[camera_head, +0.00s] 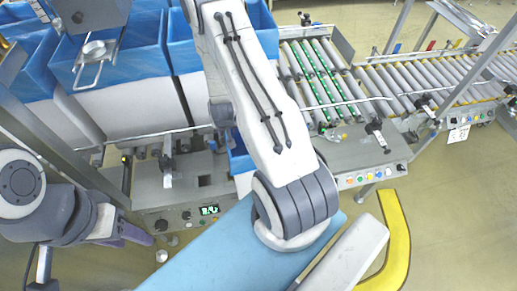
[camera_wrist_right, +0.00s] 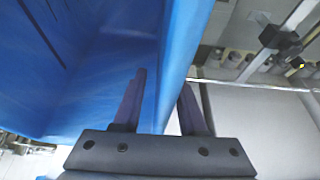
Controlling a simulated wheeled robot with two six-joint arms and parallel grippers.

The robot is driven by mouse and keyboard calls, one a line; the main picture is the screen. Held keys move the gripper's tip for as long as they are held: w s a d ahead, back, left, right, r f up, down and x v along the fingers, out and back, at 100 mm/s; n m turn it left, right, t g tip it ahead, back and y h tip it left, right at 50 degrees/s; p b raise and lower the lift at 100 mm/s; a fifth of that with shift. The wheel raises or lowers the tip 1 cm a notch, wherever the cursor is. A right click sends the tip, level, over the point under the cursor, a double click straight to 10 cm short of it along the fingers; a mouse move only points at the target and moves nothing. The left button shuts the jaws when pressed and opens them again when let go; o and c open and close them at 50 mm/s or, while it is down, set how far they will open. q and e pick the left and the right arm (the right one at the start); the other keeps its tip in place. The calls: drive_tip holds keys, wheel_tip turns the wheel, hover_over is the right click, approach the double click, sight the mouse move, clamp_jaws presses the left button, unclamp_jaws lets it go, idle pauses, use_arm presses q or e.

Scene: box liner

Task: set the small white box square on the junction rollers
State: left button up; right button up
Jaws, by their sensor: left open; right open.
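In the head view a small white box (camera_head: 243,184) with a blue liner (camera_head: 238,162) shows only partly behind my right forearm, so I cannot tell whether it sits square. The rollers with green strips (camera_head: 318,75), which look like the junction, are right of that arm with no box on them. My left gripper (camera_head: 140,236) is open and empty at the lower left. My right gripper is hidden in the head view. In the right wrist view (camera_wrist_right: 163,98) it is open, its fingers close to a blue-lined wall (camera_wrist_right: 178,50); I cannot tell whether they touch it.
Large white boxes with blue liners (camera_head: 140,45) stand at the back left. A roller conveyor (camera_head: 430,80) runs off to the right. A control panel with coloured buttons (camera_head: 370,180) fronts the junction. A yellow curved bar (camera_head: 397,235) stands at the lower right, with open floor beyond.

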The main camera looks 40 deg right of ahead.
drive_tip(key=shift+f, duration=0.3)
idle(0.4)
drive_tip(key=shift+c, duration=0.3)
clamp_jaws()
idle(1.2)
